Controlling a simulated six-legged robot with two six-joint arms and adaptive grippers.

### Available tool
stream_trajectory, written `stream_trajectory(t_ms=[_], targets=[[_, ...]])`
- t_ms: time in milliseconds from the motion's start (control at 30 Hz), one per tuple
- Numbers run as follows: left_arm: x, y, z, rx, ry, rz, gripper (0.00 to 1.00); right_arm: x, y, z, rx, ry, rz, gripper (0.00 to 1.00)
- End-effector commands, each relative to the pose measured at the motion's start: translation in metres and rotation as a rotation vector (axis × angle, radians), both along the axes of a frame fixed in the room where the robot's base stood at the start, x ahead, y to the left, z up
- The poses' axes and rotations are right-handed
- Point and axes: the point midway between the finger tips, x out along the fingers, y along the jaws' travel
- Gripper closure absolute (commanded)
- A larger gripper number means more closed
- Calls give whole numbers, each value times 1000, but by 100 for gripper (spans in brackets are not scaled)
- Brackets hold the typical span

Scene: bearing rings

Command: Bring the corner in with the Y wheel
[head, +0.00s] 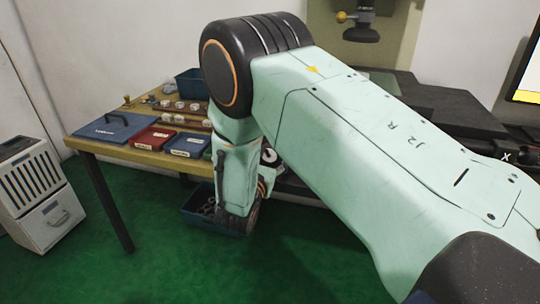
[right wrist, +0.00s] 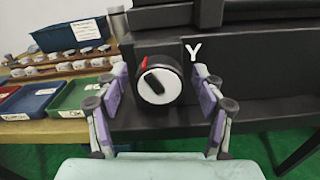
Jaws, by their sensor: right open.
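The Y wheel (right wrist: 158,82) is a black knob with a white face, a black pointer bar and a red mark beside it at its upper left. It sits on the dark front of the machine, beside a white letter Y. My right gripper (right wrist: 161,90) is open, with one purple-grey finger on each side of the wheel and visible gaps to it. I cannot tell how far the fingertips reach along the wheel. In the head view my right arm covers much of the machine, and a small white-faced disc (head: 268,156) shows beside its wrist. No corner can be made out. My left gripper is not seen.
A blue bin (head: 195,212) stands on the green floor. A white cabinet (head: 45,222) stands far left. An X mark (head: 506,157) is at right.

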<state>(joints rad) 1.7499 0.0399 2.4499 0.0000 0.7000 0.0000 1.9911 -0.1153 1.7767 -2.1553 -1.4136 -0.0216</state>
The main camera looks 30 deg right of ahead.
Motion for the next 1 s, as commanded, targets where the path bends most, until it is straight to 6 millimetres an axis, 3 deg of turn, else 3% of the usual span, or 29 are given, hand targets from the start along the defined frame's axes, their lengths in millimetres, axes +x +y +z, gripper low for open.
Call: stream_trajectory(t_ms=[233, 867, 1000], targets=[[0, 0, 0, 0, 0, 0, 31, 1, -1, 0, 0, 0, 0, 31], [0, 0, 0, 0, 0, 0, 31, 0, -1, 0, 1, 1, -1, 85], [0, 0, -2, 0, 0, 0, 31, 0, -1, -1, 14, -14, 0, 86]])
